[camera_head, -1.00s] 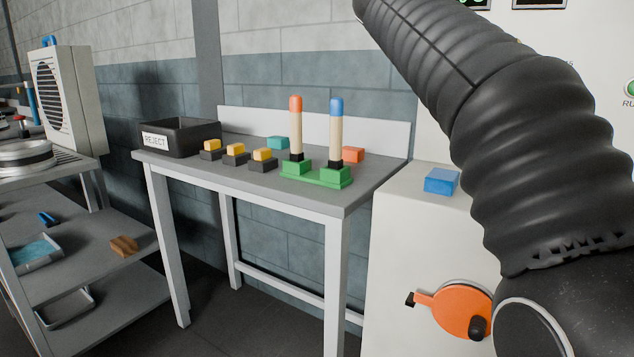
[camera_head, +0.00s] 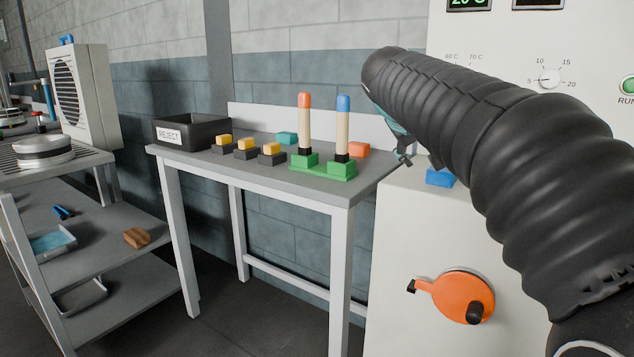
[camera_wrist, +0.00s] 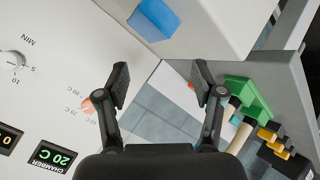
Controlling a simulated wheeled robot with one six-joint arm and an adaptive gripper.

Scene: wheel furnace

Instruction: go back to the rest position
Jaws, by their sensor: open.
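My gripper shows in the wrist view (camera_wrist: 160,88) with its two fingers apart and nothing between them. In the head view my black-sleeved arm reaches in from the right, and the gripper's tip (camera_head: 404,158) shows partly below its far end, above the gap between the table and the white cabinet. The rest of the gripper is hidden behind the arm.
A white cabinet (camera_head: 395,260) carries an orange disc with a handle (camera_head: 460,298) and a blue block (camera_head: 440,178). The grey table (camera_head: 330,191) holds a green stand (camera_head: 325,170) with two upright rods, several small blocks and a black REJECT bin (camera_head: 190,134). A shelf rack (camera_head: 100,245) stands left.

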